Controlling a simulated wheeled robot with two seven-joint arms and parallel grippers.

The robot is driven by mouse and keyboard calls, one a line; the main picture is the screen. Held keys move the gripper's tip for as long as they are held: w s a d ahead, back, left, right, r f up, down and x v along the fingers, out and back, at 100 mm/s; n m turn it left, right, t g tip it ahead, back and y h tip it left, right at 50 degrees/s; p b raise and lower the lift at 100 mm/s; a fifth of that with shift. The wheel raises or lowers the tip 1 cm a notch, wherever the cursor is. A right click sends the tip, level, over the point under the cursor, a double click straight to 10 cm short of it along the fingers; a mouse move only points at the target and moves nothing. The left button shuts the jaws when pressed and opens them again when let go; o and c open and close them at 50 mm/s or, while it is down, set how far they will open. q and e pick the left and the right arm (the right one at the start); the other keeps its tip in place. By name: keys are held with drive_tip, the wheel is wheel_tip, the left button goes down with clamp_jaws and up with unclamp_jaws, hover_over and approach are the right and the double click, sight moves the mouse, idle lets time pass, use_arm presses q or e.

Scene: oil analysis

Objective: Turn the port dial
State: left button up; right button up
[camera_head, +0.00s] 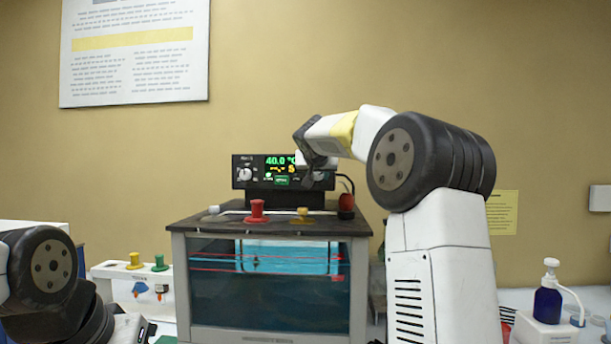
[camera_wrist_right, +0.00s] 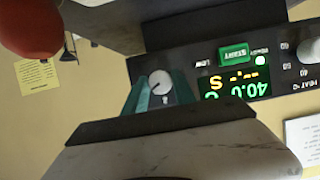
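The port dial, a small light round knob (camera_wrist_right: 160,83), is on the black control panel (camera_wrist_right: 285,75) in the right wrist view. In the head view my right gripper (camera_head: 314,165) is at the right end of the control box (camera_head: 257,184) and hides that dial. The lit display (camera_head: 280,162) reads 40.0. My left arm is at the lower left, and its fingers do not show clearly.
A white rack (camera_head: 110,270) stands left; a blue bottle (camera_head: 548,305) stands right.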

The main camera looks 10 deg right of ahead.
clamp_jaws()
drive_tip(key=shift+a+n+h, duration=0.2)
drive_tip(key=shift+n+h, duration=0.6)
drive_tip(key=shift+n, duration=0.4)
drive_tip(key=shift+n+h, duration=0.6)
drive_tip(key=shift+n, duration=0.3)
drive_tip(key=n+h, duration=0.2)
drive_tip(key=n, duration=0.2)
drive_tip(key=shift+f+h, duration=0.15)
drive_tip(key=shift+h, duration=0.15)
drive_tip(key=o, duration=0.8)
unclamp_jaws()
drive_tip(key=shift+c, duration=0.2)
